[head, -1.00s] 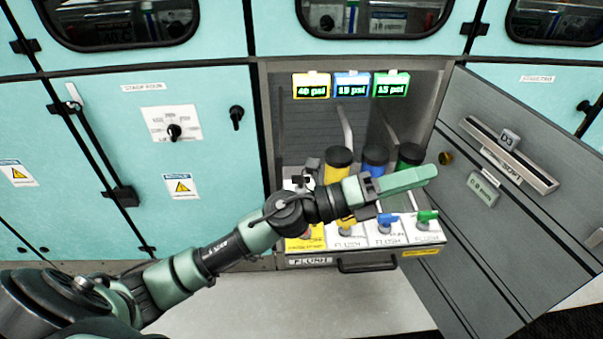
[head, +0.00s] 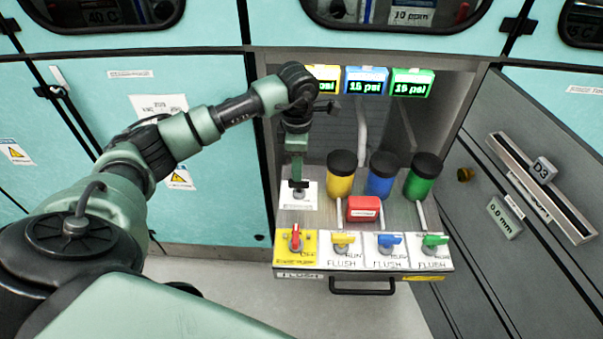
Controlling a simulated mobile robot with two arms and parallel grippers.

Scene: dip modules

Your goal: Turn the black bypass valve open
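My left gripper (head: 297,178) points straight down over a white label plate (head: 309,201) at the back left of the pulled-out drawer. A small dark piece (head: 299,184) shows right at the fingertips, above a grey round base on the plate. It looks like the black bypass valve's handle, but the fingers hide most of it. The fingers are seen edge-on as one green block, so I cannot tell whether they are closed on the handle or only around or touching it. My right gripper is not in view.
Yellow (head: 341,175), blue (head: 381,176) and green (head: 423,177) black-capped cylinders stand right of the gripper. A red box (head: 363,208) sits in front. Red (head: 295,236), yellow (head: 344,239), blue (head: 389,240) and green (head: 435,240) valves line the drawer front. An open grey door (head: 510,190) stands right.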

